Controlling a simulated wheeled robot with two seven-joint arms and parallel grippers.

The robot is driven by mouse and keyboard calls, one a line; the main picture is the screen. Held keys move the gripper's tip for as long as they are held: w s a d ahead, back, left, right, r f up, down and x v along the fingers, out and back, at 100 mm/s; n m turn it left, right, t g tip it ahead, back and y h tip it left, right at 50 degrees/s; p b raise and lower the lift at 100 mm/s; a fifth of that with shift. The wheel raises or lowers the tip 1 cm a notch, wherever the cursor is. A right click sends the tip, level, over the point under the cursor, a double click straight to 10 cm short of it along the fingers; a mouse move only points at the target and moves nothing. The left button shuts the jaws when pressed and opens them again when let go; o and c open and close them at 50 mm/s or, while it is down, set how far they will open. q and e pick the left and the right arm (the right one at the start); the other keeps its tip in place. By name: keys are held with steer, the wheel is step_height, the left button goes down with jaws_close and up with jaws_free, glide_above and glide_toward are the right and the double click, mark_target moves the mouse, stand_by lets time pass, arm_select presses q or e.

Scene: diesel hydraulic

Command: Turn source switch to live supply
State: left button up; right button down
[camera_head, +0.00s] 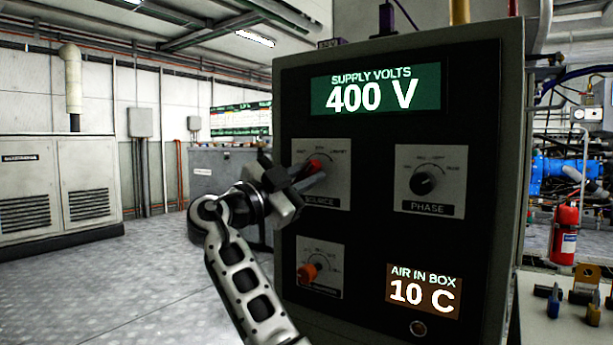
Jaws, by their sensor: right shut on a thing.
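The control box (371,226) fills the middle right. Its source switch (315,165) has a red knob at the upper left of the panel, on a grey plate marked SOURCE. My right gripper (299,175) is shut on the source switch knob and hides much of it, so I cannot tell exactly where it points. The upper display (376,89) reads SUPPLY VOLTS 400 V. My left gripper is not in view.
A lower display (424,291) reads AIR IN BOX 10 C. A fire extinguisher (565,233) stands at right. The floor at left is clear.

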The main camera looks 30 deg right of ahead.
steer(key=shift+f+m, duration=0.1)
steer(key=shift+m, duration=0.4)
steer(key=c, duration=1.4)
jaws_free()
steer(key=shift+o, duration=0.2)
steer(key=shift+a, duration=0.1)
steer(key=shift+a, duration=0.2)
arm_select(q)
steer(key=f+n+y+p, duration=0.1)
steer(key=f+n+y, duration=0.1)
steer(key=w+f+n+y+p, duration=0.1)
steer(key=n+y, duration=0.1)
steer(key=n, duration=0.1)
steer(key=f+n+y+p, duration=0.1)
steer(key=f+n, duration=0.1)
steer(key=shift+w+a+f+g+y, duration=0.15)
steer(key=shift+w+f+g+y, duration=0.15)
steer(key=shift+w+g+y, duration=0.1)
arm_select(e)
steer(key=v, duration=1.5)
steer(key=shift+a, duration=0.25)
